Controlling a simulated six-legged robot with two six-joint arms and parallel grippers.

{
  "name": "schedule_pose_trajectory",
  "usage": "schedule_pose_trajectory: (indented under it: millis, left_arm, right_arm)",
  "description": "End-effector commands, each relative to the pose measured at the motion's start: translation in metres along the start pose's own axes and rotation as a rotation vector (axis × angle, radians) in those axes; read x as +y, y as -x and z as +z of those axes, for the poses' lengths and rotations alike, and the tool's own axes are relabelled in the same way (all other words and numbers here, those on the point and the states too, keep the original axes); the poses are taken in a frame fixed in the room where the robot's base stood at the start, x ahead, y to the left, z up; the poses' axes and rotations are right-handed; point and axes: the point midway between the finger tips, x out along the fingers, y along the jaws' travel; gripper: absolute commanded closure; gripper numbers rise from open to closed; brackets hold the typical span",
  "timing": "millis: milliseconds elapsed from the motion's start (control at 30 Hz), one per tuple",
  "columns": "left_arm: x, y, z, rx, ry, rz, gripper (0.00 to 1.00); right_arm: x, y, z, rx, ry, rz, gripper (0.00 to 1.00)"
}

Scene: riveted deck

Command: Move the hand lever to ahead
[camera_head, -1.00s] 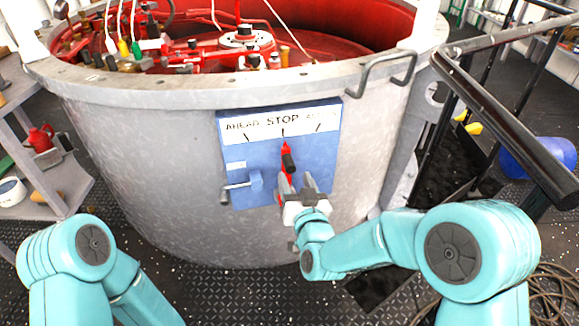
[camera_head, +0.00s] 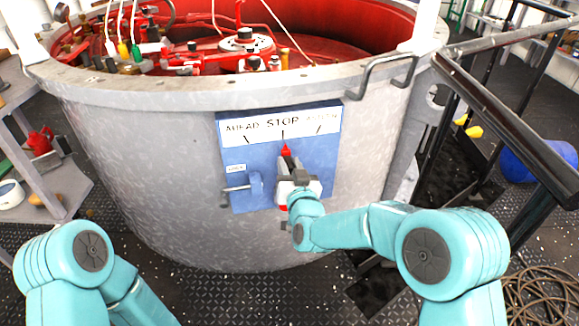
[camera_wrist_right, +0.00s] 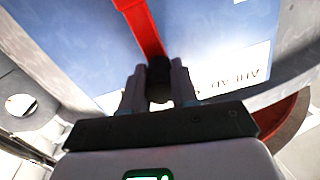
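The hand lever (camera_head: 286,150) is on a blue panel (camera_head: 234,160) on the grey drum's side. Its red pointer is upright, at the STOP mark. My right gripper (camera_head: 289,168) is at the lever, in front of the panel. In the right wrist view the lever's red bar (camera_wrist_right: 143,27) runs up from its black grip (camera_wrist_right: 159,80). The fingers of my right gripper (camera_wrist_right: 159,90) lie close against both sides of that grip. AHEAD (camera_head: 242,127) is left of STOP. My left arm is at the lower left; its gripper is out of view.
A small grey handle (camera_head: 236,188) on a blue block sticks out left of the lever, close to my right gripper. The drum's rim (camera_head: 200,80) overhangs above. A black railing (camera_head: 500,110) stands at the right, and a grey shelf (camera_head: 45,175) at the left.

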Motion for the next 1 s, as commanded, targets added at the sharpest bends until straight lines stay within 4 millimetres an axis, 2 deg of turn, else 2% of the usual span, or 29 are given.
schedule_pose_trajectory:
  millis: [133, 433, 600, 867, 900, 933, 967, 1000]
  left_arm:
    - [-0.001, -0.003, 0.000, 0.001, 0.001, 0.000, 0.57]
    - [-0.004, -0.008, -0.002, 0.005, 0.006, -0.001, 0.57]
    - [-0.004, -0.008, -0.002, 0.006, 0.006, -0.001, 0.57]
    - [-0.004, -0.008, -0.002, 0.006, 0.006, -0.001, 0.57]
    - [-0.004, -0.008, -0.002, 0.006, 0.006, -0.001, 0.57]
    - [-0.004, -0.008, -0.002, 0.006, 0.006, -0.001, 0.57]
    - [-0.004, -0.008, -0.002, 0.006, 0.006, -0.001, 0.57]
    - [-0.004, -0.008, -0.002, 0.006, 0.006, -0.001, 0.57]
  right_arm:
    - [-0.010, 0.000, 0.004, 0.000, 0.050, -0.003, 1.00]
    - [-0.065, 0.001, 0.027, -0.001, 0.375, -0.011, 1.00]
    - [-0.075, 0.001, 0.033, -0.002, 0.453, -0.010, 1.00]
    - [-0.075, 0.001, 0.034, -0.004, 0.458, -0.012, 1.00]
    - [-0.075, 0.001, 0.034, -0.004, 0.458, -0.012, 0.62]
    - [-0.075, 0.001, 0.034, -0.004, 0.457, -0.011, 0.52]
    - [-0.075, 0.001, 0.034, -0.004, 0.457, -0.011, 0.46]
    - [-0.074, 0.001, 0.034, -0.003, 0.456, -0.009, 0.46]
